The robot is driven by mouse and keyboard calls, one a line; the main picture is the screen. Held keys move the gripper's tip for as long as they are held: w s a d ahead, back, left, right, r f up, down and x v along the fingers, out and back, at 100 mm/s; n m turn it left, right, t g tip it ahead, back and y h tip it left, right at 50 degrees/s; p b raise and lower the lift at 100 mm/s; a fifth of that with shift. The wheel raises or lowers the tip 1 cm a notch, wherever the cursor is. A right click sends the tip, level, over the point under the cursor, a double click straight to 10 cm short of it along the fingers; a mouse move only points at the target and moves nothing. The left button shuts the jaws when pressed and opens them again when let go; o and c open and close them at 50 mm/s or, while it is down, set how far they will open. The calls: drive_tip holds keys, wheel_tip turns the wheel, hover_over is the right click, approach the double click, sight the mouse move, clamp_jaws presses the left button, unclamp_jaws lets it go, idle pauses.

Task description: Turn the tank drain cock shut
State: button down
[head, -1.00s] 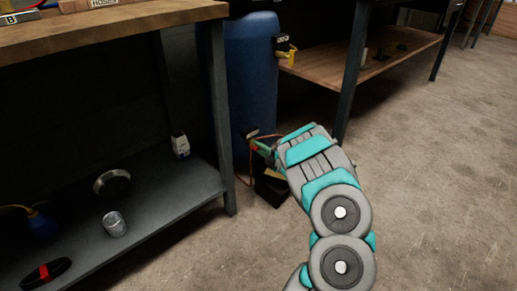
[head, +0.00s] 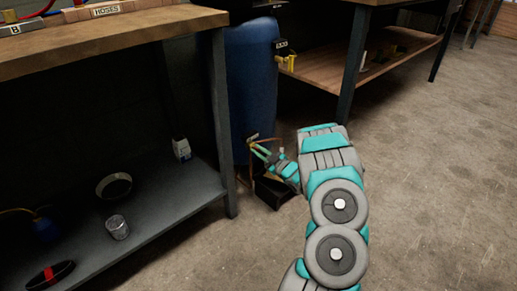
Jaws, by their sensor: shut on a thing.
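The blue tank (head: 252,85) stands upright on the floor between two benches. The drain cock (head: 253,141) is low on the tank's front, small and partly hidden by my gripper. My gripper (head: 259,150) reaches in from the right, with its teal fingers at the cock. The fingers are shut on the cock's handle, which is mostly hidden between them. The handle's exact angle is too small to tell.
A dark box (head: 274,190) sits on the floor under my gripper. A yellow-handled valve (head: 288,61) is higher on the tank's right side. The left bench's lower shelf (head: 165,205) holds several items. Open floor lies to the right.

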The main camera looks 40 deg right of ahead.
drive_tip(key=m+p, duration=0.3)
drive_tip(key=m, duration=0.2)
drive_tip(key=shift+m, duration=0.3)
drive_tip(key=shift+f, duration=0.1)
idle(0.3)
drive_tip(key=c, duration=0.9)
unclamp_jaws()
drive_tip(key=shift+s, duration=0.1)
drive_tip(key=s, duration=0.7)
drive_tip(key=shift+s+d, duration=0.3)
drive_tip(key=shift+d, duration=0.05)
